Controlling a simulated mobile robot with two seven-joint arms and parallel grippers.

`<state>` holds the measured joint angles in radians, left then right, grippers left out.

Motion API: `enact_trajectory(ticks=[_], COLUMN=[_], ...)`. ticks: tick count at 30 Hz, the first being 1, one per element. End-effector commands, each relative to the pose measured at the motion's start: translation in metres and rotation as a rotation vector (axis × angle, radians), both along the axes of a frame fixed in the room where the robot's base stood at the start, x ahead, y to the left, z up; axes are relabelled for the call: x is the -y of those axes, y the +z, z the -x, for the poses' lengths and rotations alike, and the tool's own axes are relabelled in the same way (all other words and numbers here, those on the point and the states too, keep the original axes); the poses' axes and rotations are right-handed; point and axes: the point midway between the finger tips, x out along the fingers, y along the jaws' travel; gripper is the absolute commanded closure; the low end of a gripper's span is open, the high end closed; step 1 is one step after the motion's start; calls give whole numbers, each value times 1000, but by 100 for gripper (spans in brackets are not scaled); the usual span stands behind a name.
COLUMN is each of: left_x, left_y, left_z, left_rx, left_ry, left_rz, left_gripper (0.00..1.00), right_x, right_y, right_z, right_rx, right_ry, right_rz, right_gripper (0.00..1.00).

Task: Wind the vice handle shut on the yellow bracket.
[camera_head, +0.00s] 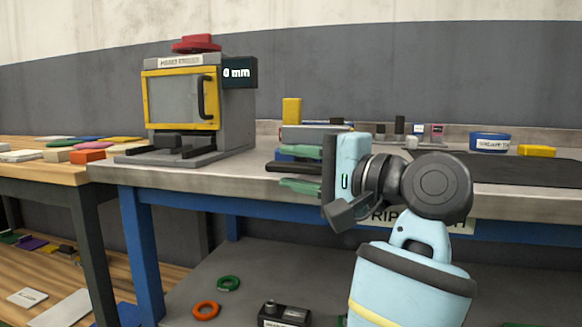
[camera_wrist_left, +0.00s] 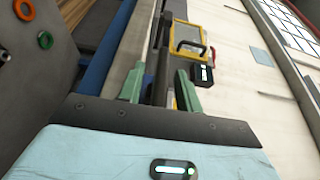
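The yellow bracket (camera_head: 292,110) stands upright at the grey vice (camera_head: 302,134) near the bench's front edge in the head view. My left gripper (camera_head: 284,168) is just below and in front of the vice, its green fingers spread apart one above the other. A dark bar, seemingly the vice handle (camera_head: 292,167), lies between the fingers. In the left wrist view the fingers (camera_wrist_left: 160,70) also stand apart, with dark bar-like parts between them. I cannot tell whether they touch the bar. My gripper body hides part of the vice. My right gripper is out of view.
A yellow-framed press (camera_head: 180,100) with a "0 mm" display (camera_head: 237,72) stands left on the bench. Small items line the back. A wooden table (camera_head: 45,172) adjoins on the left.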

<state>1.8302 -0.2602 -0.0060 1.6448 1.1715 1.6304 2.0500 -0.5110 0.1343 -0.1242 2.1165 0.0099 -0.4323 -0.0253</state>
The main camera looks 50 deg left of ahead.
Motion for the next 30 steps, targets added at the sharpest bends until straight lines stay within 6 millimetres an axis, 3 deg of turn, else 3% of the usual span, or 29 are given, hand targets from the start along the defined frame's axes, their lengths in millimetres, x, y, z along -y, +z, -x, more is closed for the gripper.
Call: enact_trajectory(ticks=[5, 14, 30], left_x=[0, 0, -1], left_y=[0, 0, -2], left_z=[0, 0, -1], left_rx=[0, 0, -68], left_ry=[0, 0, -1], left_rz=[0, 0, -110], left_gripper=[65, 100, 100], right_x=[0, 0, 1], right_y=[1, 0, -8], right_z=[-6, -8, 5], right_rx=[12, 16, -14], right_ry=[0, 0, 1], right_rz=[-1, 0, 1], right_gripper=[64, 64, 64])
